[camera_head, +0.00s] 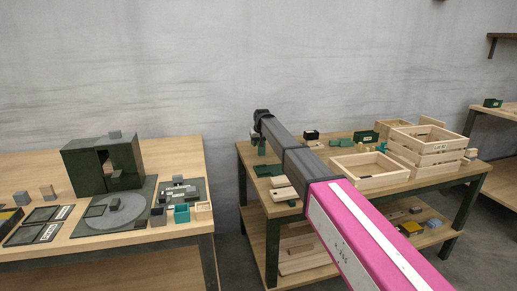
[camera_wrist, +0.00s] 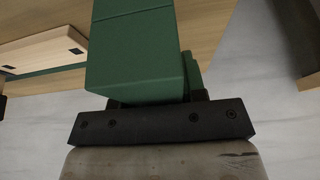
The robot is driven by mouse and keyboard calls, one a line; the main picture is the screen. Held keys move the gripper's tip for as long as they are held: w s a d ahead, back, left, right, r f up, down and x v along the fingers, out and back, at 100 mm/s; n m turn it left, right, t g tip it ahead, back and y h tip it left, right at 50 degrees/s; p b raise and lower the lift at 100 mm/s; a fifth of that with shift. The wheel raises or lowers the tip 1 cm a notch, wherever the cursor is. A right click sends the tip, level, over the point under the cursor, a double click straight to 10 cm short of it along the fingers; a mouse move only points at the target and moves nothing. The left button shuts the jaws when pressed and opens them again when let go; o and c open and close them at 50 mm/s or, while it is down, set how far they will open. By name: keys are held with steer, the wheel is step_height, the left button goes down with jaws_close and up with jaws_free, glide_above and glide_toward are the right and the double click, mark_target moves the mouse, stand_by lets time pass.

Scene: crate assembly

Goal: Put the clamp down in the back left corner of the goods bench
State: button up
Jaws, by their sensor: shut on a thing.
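My gripper (camera_head: 258,133) is at the back left of the bench with crates (camera_head: 246,160). It is shut on a dark green blocky thing, the clamp (camera_wrist: 135,55), which fills the upper middle of the wrist view. In the head view a bit of green (camera_head: 261,149) shows just below my gripper. The clamp's far end is out of the wrist view, and I cannot tell whether it touches the bench top. The bench's wooden top also shows behind the clamp in the wrist view (camera_wrist: 212,22).
A green tray (camera_head: 268,170) and pale wooden pieces (camera_head: 283,193) lie just in front. A low open crate (camera_head: 368,180) and a slatted crate (camera_head: 426,158) stand to the right. Another bench (camera_head: 180,158) with a green machine (camera_head: 125,160) stands left, across a gap.

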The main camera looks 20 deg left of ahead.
steer(key=shift+f, duration=1.35)
steer(key=shift+f, duration=0.15)
steer(key=o, duration=1)
steer(key=shift+o, duration=0.2)
steer(key=v, duration=1.2)
steer(key=shift+w, duration=0.1)
